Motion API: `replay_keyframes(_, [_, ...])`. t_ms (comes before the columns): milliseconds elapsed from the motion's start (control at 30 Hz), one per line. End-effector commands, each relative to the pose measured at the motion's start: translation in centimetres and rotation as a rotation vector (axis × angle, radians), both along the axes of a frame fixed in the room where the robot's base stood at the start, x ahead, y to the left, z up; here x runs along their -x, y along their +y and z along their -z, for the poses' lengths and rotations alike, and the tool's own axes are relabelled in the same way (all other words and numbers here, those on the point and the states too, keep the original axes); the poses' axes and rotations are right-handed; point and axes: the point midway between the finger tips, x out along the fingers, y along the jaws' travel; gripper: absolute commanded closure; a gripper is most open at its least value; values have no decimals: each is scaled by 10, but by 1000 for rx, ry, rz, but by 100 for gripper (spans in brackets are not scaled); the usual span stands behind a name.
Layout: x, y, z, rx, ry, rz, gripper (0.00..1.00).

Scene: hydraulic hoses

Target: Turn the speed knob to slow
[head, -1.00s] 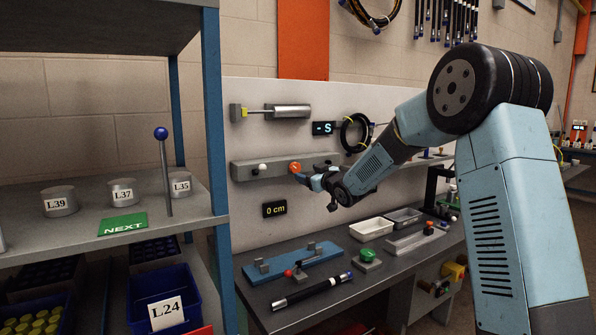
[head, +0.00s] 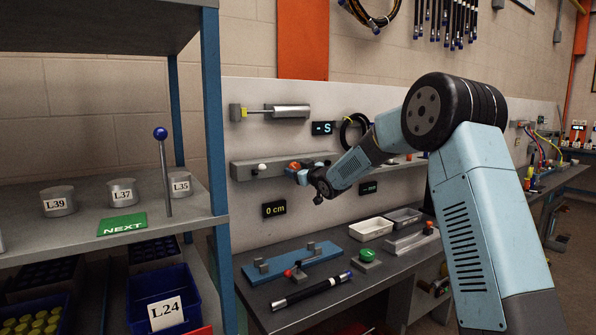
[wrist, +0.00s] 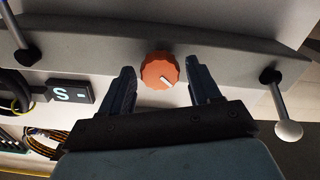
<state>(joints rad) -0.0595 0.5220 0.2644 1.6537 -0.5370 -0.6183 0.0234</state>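The speed knob (wrist: 160,71) is orange and round with a scalloped rim and a white pointer mark. It sits on a grey panel ledge and also shows in the head view (head: 292,165), partly covered by my gripper. In the wrist view the white mark points to the lower right. My gripper (wrist: 160,68) is open, with one finger on each side of the knob in the picture and a gap to each. It also shows in the head view (head: 297,168). I cannot tell how far the fingertips reach over the knob. A small display (head: 323,128) reads "- S".
A white-ended lever (wrist: 287,127) is beside the knob, on the right in the wrist view. A black hose coil (head: 355,133) hangs near the display. The workbench (head: 262,300) holds several parts and trays.

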Motion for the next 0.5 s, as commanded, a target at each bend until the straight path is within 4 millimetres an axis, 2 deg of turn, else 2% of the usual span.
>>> replay_keyframes(33, [0,0,0,0,0,0,43])
replay_keyframes(400, [0,0,0,0,0,-1,78])
replay_keyframes(500, [0,1,0,0,-1,-1,85])
